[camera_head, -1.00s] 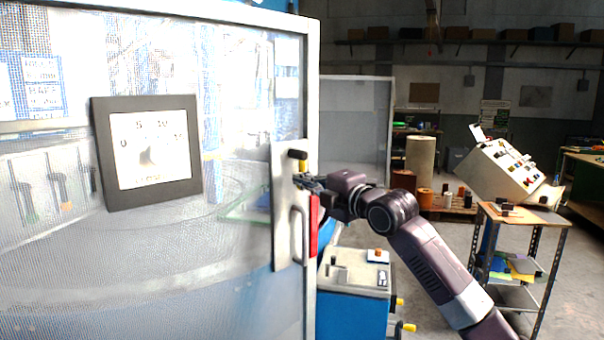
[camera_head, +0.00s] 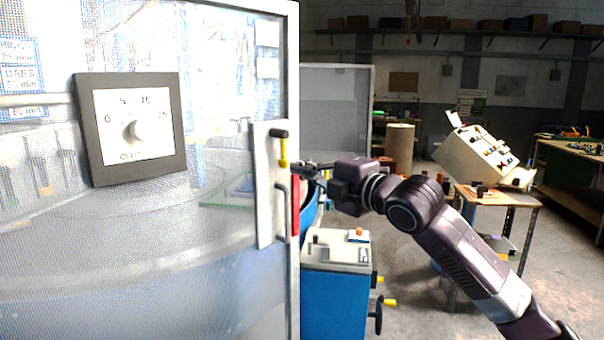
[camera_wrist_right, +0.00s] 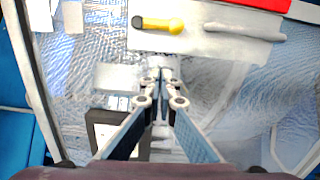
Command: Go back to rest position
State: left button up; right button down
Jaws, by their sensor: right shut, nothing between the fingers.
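My right gripper (camera_head: 300,168) is shut and empty in the head view, at the right edge of the mesh door (camera_head: 60,240). Its fingers are near the yellow and black latch knob (camera_head: 283,150) on the pale latch plate (camera_head: 263,200). In the right wrist view the closed fingertips (camera_wrist_right: 161,75) point at the door, and the knob (camera_wrist_right: 160,25) lies beyond and above them, apart in the picture. The distance from fingers to plate is hard to tell. My left gripper is not in view.
A dial panel (camera_head: 84,130) is on the door. A red bar (camera_head: 296,207) and a handle are at its edge. A blue cabinet (camera_head: 335,305) with yellow-handled cranks stands below my right arm. A small table (camera_head: 500,197) with a control box stands at right.

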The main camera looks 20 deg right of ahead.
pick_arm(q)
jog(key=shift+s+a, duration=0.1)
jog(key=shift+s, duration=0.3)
